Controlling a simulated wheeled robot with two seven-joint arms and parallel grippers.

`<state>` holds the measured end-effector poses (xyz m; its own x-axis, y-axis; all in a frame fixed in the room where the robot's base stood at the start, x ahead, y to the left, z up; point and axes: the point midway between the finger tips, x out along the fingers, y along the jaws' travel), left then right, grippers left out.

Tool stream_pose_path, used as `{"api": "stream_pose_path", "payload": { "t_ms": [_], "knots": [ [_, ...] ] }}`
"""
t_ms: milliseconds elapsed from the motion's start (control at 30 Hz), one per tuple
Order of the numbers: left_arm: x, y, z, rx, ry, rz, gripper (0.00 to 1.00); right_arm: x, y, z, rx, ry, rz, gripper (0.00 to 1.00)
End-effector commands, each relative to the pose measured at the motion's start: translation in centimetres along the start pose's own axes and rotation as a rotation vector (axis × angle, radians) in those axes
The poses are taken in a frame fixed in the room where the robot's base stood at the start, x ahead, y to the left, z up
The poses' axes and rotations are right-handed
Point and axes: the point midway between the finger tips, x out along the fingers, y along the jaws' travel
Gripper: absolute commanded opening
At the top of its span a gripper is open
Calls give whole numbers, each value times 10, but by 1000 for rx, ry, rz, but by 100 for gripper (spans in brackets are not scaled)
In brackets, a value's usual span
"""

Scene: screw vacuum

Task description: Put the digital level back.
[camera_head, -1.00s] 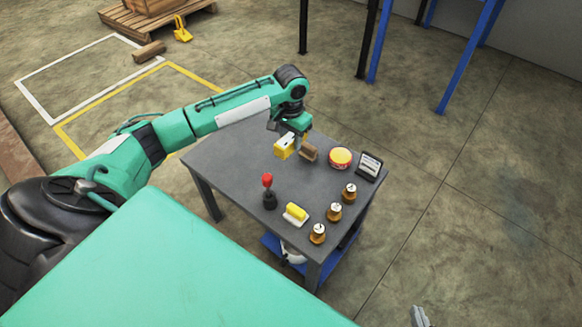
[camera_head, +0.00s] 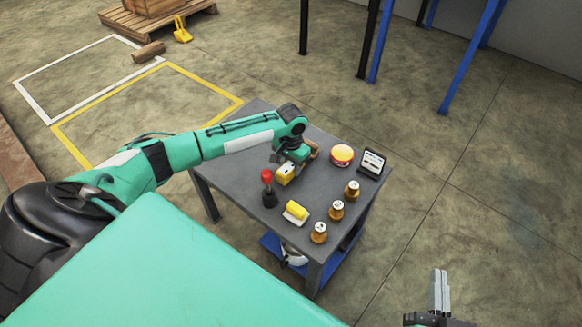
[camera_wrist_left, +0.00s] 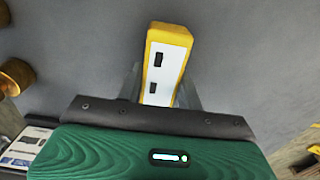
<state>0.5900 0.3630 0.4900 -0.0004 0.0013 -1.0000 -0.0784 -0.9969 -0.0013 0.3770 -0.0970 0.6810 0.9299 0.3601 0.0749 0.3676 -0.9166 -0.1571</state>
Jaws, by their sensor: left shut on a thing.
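The digital level (camera_head: 284,175) is a small yellow block with a white face and dark windows. It also shows upright in the left wrist view (camera_wrist_left: 166,62), between the two fingers. My left gripper (camera_head: 291,163) is shut on it, over the left part of the grey table (camera_head: 235,150). I cannot tell whether the level touches the tabletop. The gripper body hides its near end in the wrist view. My right gripper (camera_head: 439,292) is off the table at the lower right, away from all objects; its finger gap is unclear.
A red-topped black object (camera_head: 268,188) and a yellow-and-white block (camera_head: 296,212) stand near the level. A brown block (camera_head: 314,150) is partly hidden behind my gripper. A round yellow-red tin (camera_head: 342,154), a black framed device (camera_head: 372,163) and brass weights (camera_head: 336,210) line the right side.

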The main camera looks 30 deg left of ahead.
Motion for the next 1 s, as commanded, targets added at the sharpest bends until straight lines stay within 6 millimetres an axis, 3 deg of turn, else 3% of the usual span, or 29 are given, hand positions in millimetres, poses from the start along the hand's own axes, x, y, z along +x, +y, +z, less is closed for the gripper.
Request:
{"api": "stream_pose_path", "payload": {
  "t_ms": [500,533,633,1000],
  "knots": [
    [3,0,0,0,1,1,3,-1,-1,2,3,-17,0,0],
    [4,0,0,0,1,1,40,-1,-1,4,3,-22,0,0],
    [4,0,0,0,1,0,58,-1,-1,4,3,-22,-1,0],
    [2,0,0,1,1,0,58,-1,-1,3,3,-10,-1,0]
  ]
}}
